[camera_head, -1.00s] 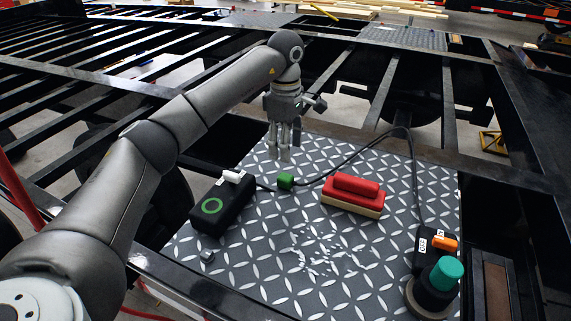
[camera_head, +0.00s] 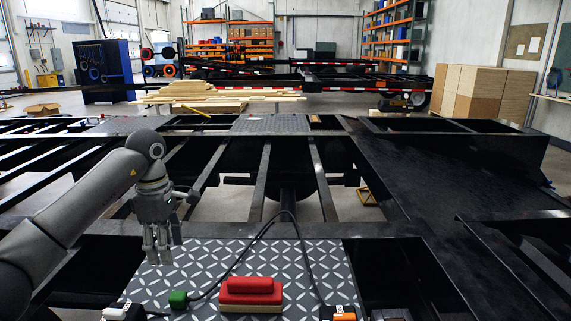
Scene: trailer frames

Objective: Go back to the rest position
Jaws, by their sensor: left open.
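My left gripper (camera_head: 162,245) hangs at the left with its fingers pointing down. It is open and empty, above the far left corner of the diamond-plate panel (camera_head: 200,258). A red block with a tan underside (camera_head: 250,292) lies on the panel, right of the gripper and apart from it. A green connector (camera_head: 178,300) lies below the gripper, with a black cable running from it. My right gripper is not in view.
Black trailer frames (camera_head: 300,228) with open gaps surround the panel. A black box with an orange switch (camera_head: 343,316) and a white-topped device (camera_head: 115,313) are cut off at the bottom edge. Lumber (camera_head: 205,92) and brown boxes (camera_head: 480,90) stand farther back.

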